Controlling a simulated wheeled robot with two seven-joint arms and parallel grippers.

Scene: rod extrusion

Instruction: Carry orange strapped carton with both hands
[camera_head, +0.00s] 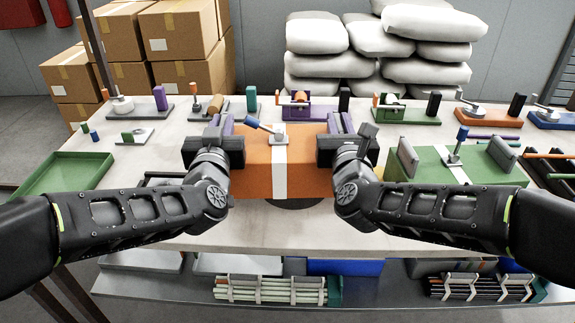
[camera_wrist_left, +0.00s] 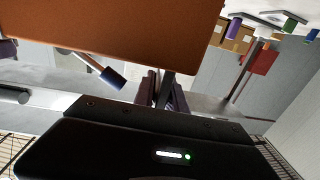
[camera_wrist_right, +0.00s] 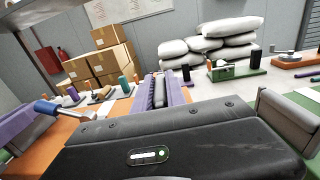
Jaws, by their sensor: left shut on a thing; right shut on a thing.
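The orange strapped carton (camera_head: 310,180) is in the middle of the head view, with a white strap (camera_head: 279,172) over its top and front. A small metal fitting with a blue-tipped lever (camera_head: 262,126) sits on its top. My left gripper (camera_head: 222,130) is shut at the carton's left side, and my right gripper (camera_head: 341,127) is shut at its right side. The carton's orange face also fills the top of the left wrist view (camera_wrist_left: 120,30). In the right wrist view part of it shows at the left (camera_wrist_right: 60,140). The fingertips' contact is partly hidden.
A green box with grey handles (camera_head: 430,169) stands close right of my right gripper. A green tray (camera_head: 65,175) lies at the left. Several fixtures, including a purple one (camera_head: 308,112), line the table behind the carton. Cartons (camera_head: 188,35) and grey sacks (camera_head: 420,60) are stacked beyond.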

